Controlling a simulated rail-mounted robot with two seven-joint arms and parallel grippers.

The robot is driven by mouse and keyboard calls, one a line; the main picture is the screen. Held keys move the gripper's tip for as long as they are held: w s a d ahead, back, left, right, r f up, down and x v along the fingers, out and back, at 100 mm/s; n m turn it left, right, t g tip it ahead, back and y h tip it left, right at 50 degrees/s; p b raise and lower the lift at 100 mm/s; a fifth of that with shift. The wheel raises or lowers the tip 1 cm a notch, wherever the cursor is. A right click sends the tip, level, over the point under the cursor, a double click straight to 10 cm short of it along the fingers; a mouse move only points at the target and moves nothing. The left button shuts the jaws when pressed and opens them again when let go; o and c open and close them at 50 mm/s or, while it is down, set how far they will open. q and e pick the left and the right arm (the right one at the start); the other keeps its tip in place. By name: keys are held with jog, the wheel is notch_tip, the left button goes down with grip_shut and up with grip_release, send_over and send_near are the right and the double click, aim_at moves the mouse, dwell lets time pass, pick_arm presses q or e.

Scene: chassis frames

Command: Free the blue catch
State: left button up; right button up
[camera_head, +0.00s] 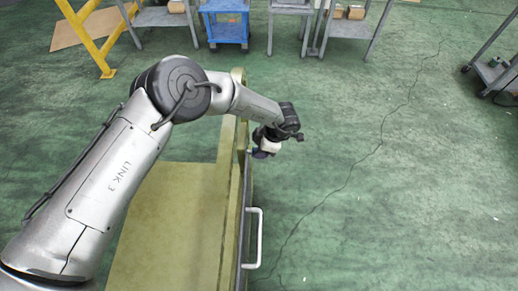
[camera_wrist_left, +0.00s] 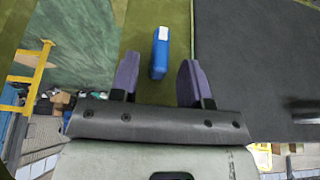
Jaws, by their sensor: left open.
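The blue catch (camera_wrist_left: 159,58) shows in the left wrist view as a small upright blue block with a white end, on a yellow-green surface. My left gripper (camera_wrist_left: 157,70) is open, with one purple finger on each side of the catch. There is a visible gap on both sides, and neither finger appears to touch it; I cannot tell how deep it sits between them. In the head view my left gripper (camera_head: 265,152) is at the right side of the yellow-green chassis frame (camera_head: 165,225), and the catch cannot be made out there. My right gripper is not in view.
A white handle (camera_head: 254,238) sticks out from the frame's right side, nearer than the gripper. A blue cart (camera_head: 226,22), grey tables (camera_head: 350,28) and a yellow barrier (camera_head: 97,45) stand at the back.

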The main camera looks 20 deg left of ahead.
pick_arm(q)
jog(key=shift+x, duration=0.8)
grip_shut()
